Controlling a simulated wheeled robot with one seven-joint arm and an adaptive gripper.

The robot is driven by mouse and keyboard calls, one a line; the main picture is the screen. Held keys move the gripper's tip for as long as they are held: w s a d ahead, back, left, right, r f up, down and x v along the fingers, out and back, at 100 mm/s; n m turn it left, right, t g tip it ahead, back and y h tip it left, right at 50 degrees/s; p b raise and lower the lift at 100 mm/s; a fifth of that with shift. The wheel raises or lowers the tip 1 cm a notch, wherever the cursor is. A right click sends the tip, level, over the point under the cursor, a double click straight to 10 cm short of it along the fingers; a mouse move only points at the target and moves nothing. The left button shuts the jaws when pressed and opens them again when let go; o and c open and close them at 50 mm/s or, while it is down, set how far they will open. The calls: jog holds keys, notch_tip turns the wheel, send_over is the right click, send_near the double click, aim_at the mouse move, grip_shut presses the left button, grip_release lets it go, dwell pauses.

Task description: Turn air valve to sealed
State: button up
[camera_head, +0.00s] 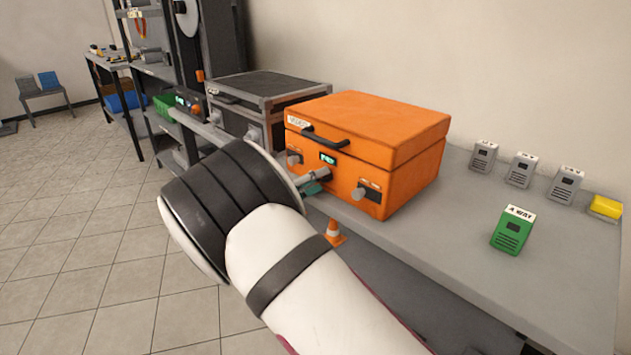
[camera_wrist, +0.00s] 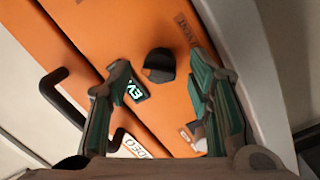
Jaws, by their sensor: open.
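The orange case (camera_head: 370,150) stands on the grey bench, with a small lit display (camera_head: 328,158) and knobs on its front. A grey knob (camera_head: 294,158) is on the left of the front and another (camera_head: 358,193) is on the right. In the wrist view a dark round knob (camera_wrist: 159,65) lies between the fingers of my open gripper (camera_wrist: 160,60), with a small label (camera_wrist: 186,28) beyond it. I cannot read which knob is the air valve. In the head view my arm hides most of the gripper, whose green fingertips (camera_head: 314,187) show by the case front.
A dark grey equipment case (camera_head: 270,90) stands left of the orange one. A green box (camera_head: 513,231), several grey boxes (camera_head: 521,169) and a yellow block (camera_head: 605,207) are on the bench at right. A black handle (camera_head: 325,139) sticks out from the orange case.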

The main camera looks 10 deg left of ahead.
jog(key=shift+w+d, duration=0.15)
jog(key=shift+c, duration=0.3)
grip_shut()
